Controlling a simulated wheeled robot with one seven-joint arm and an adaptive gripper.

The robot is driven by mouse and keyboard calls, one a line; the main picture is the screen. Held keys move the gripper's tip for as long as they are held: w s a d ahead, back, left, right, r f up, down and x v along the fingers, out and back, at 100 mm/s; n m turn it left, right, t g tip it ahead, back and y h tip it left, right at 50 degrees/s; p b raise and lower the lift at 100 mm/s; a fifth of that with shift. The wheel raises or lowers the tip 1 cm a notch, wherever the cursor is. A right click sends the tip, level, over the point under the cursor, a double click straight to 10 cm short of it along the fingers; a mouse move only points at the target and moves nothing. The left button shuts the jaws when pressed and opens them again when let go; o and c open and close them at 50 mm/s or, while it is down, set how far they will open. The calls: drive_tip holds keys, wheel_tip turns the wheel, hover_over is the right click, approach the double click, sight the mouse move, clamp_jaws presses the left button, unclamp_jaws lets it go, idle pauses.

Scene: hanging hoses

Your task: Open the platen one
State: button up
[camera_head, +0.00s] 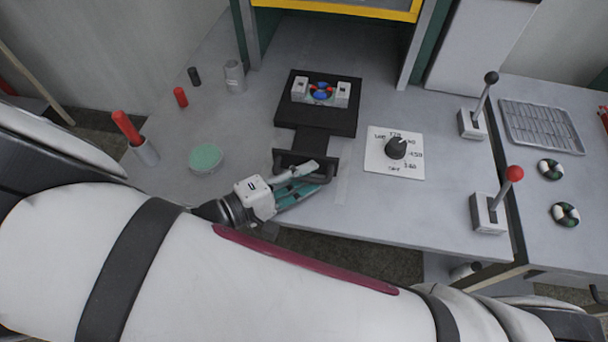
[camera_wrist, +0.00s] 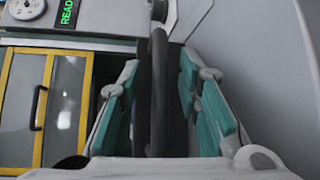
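The platen (camera_head: 347,121) is a black square plate on the grey bench in the head view. Several small parts, white, red and blue, sit on it. A black stem runs from its near side to a black bar handle (camera_head: 283,155). My gripper (camera_head: 314,175) is at the right part of this handle, with its teal fingers pointing right. In the wrist view the dark handle bar (camera_wrist: 159,95) stands between the two teal fingers of my gripper (camera_wrist: 158,80). Gaps show on both sides, so the gripper looks open around the bar. Contact is not clear.
A dial plate (camera_head: 412,168) lies right of the handle. A red-knobbed lever (camera_head: 513,174) and a black-knobbed lever (camera_head: 491,78) stand further right. A green disc (camera_head: 206,158) and a red-handled tool (camera_head: 127,127) are at left. A yellow-framed door (camera_wrist: 70,85) shows in the wrist view.

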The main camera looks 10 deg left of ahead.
drive_tip(key=v, duration=0.7)
drive_tip(key=shift+s+a, duration=0.2)
idle(0.4)
